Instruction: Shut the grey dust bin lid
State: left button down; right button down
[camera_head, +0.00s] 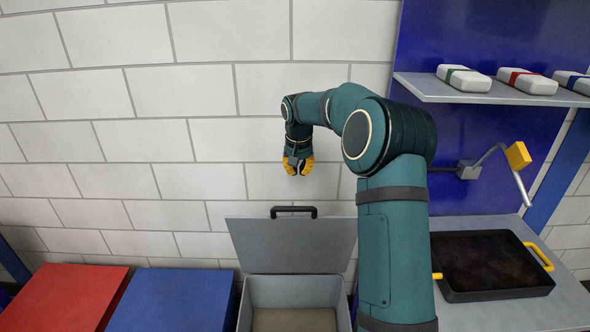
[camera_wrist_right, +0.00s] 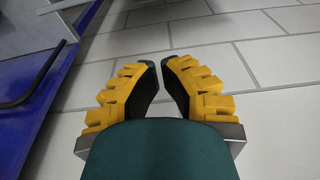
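The grey dust bin (camera_head: 296,290) stands low in the middle of the head view, with its mouth open. Its grey lid (camera_head: 292,246) is raised and leans back towards the wall, with a black handle (camera_head: 293,210) on its top edge. My right gripper (camera_head: 298,172), with yellow fingers, hangs pointing down above the lid handle in the picture, apart from it. In the right wrist view its fingers (camera_wrist_right: 160,68) have a narrow empty gap between them. My left gripper is not in view.
A red box top (camera_head: 65,298) and a blue one (camera_head: 172,300) lie left of the bin. At right, a bench holds a black tray (camera_head: 490,265) with yellow handles, below a grey shelf (camera_head: 490,92) with several white blocks. A tiled wall stands behind.

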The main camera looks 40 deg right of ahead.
notch_tip(320, 180, down, 8)
jog(key=s+a+b, duration=0.1)
jog(key=b, duration=0.1)
jog(key=shift+s+a+f, duration=0.2)
jog(key=shift+a, duration=0.2)
